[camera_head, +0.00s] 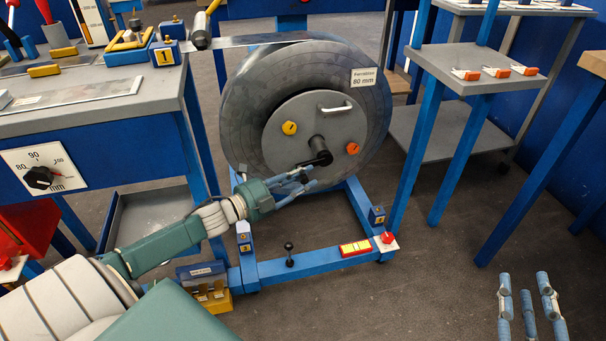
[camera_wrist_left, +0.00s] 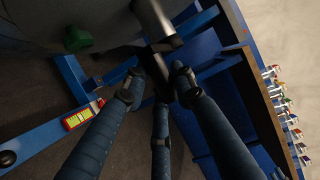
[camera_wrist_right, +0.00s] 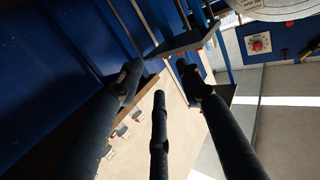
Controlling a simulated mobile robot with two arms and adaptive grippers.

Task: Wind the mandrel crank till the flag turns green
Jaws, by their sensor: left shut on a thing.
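The mandrel is a large grey drum (camera_head: 240,110) with a round plate (camera_head: 275,150) and a hub on its face. A dark crank (camera_head: 319,156) sits at the hub; it also shows in the left wrist view (camera_wrist_left: 155,22). My left gripper (camera_head: 303,180) is just below the hub, shut on the crank handle, which its fingers partly hide. In the left wrist view my left gripper (camera_wrist_left: 158,85) has its fingertips around the dark handle. My right gripper (camera_head: 532,290) is open and empty at the lower right, far from the crank. I cannot pick out the flag for certain.
The drum stands in a blue frame (camera_head: 310,265) with a red-yellow panel (camera_head: 355,248) and a red button (camera_head: 388,238). A workbench (camera_head: 90,120) stands left; a shelf table (camera_head: 480,62) stands right.

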